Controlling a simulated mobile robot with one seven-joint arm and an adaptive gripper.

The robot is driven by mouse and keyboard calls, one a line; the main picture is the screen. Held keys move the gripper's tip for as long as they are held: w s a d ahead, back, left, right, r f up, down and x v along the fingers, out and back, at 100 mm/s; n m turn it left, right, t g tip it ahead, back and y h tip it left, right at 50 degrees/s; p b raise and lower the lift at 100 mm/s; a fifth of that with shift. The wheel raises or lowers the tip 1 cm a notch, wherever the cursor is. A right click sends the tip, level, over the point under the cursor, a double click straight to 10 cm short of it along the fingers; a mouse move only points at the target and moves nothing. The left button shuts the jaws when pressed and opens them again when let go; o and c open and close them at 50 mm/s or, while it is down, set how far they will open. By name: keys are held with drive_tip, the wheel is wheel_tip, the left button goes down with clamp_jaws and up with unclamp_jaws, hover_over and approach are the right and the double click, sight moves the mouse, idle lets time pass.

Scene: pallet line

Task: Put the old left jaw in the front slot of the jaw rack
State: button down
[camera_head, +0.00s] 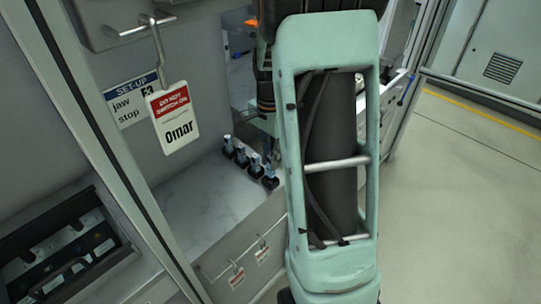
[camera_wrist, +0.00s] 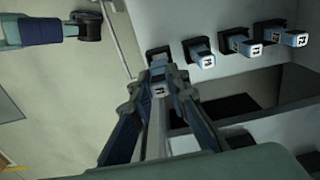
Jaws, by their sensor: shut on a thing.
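My gripper (camera_wrist: 158,92) is shut on a small blue-grey jaw (camera_wrist: 159,88) with a white marked end, seen in the wrist view. The jaw rack shows as a row of black holders in the head view (camera_head: 270,182) and the wrist view. Several jaws with white marked ends stand in it, one of them close to the right of my gripper (camera_wrist: 205,60). A black holder (camera_wrist: 156,51) lies just beyond the held jaw; I cannot tell whether the two touch. In the head view my arm hides most of my gripper.
The rack stands on a pale bench (camera_head: 190,205) beside a grey wall. A "do not switch on" tag (camera_head: 172,118) hangs at the left, before a set-up sign (camera_head: 128,100). Two small tags (camera_head: 237,278) hang on the bench front. Open floor (camera_head: 460,190) lies right.

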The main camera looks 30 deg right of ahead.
drive_tip(key=shift+f+b, duration=1.05)
drive_tip(key=shift+f, duration=0.5)
drive_tip(key=shift+f+b, duration=0.3)
drive_tip(key=shift+f, duration=0.2)
drive_tip(key=c, duration=1.8)
unclamp_jaws()
drive_tip(key=shift+o, duration=0.2)
